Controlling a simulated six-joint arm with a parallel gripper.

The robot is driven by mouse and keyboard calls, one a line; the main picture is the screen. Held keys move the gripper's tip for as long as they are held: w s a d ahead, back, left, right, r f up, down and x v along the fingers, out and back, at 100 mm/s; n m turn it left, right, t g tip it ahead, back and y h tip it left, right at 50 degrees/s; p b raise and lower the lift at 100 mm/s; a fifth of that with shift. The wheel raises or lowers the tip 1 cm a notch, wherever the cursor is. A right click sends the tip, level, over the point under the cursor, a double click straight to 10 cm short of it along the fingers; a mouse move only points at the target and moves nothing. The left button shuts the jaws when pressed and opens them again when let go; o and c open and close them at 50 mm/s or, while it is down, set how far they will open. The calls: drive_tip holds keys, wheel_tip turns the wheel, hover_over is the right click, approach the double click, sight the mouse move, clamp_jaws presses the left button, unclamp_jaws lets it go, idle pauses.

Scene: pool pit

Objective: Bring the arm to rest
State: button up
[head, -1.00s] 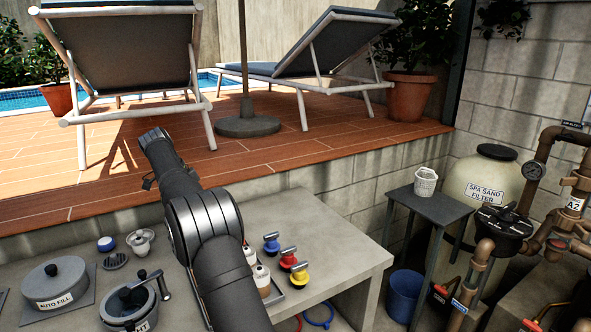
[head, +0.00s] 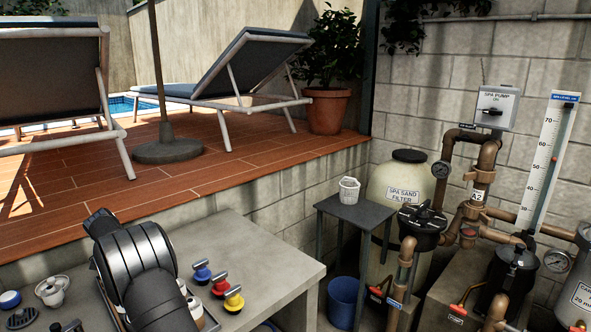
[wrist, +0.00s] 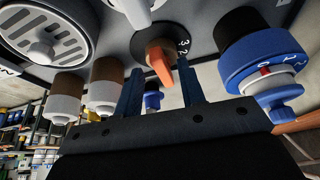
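My arm (head: 135,262) rises from the lower left of the head view, over the concrete bench. Its end is hidden behind the arm there. In the wrist view my gripper (wrist: 160,72) shows two blue fingers standing well apart. The gap holds nothing that I can see gripped. An orange pointer knob (wrist: 160,62) and a small blue part (wrist: 153,99) show beyond the gap. I cannot tell how far they are from the fingers.
In the head view, yellow, red and blue valve handles (head: 220,286) stand on the bench (head: 258,250) right of my arm. A dark side table (head: 357,212) holds a white basket (head: 349,190). Pipes and a sand filter (head: 398,190) fill the right. The tiled deck (head: 190,190) lies behind.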

drive_tip(key=shift+x, duration=1)
drive_tip(key=v, duration=1.8)
drive_tip(key=x, duration=1.8)
drive_tip(key=shift+f, duration=0.1)
drive_tip(key=shift+s+d+r+n+y, duration=0.1)
drive_tip(key=shift+s+d+n+y, duration=0.05)
drive_tip(key=shift+n, duration=0.4)
drive_tip(key=shift+s+d+r+n+y, duration=0.1)
drive_tip(key=shift+n+y, duration=0.05)
drive_tip(key=shift+n, duration=0.4)
drive_tip(key=shift+s+d+f+n+t+y, duration=0.1)
drive_tip(key=shift+n+t+y, duration=0.15)
drive_tip(key=shift+n, duration=0.4)
drive_tip(key=shift+s+d+r+n+t+y, duration=0.1)
drive_tip(key=shift+d+n+t+y, duration=0.1)
drive_tip(key=shift+n, duration=0.4)
drive_tip(key=shift+d+f+n+t+y, duration=0.15)
drive_tip(key=shift+n+y, duration=0.1)
drive_tip(key=shift+n, duration=0.4)
drive_tip(key=shift+a, duration=0.1)
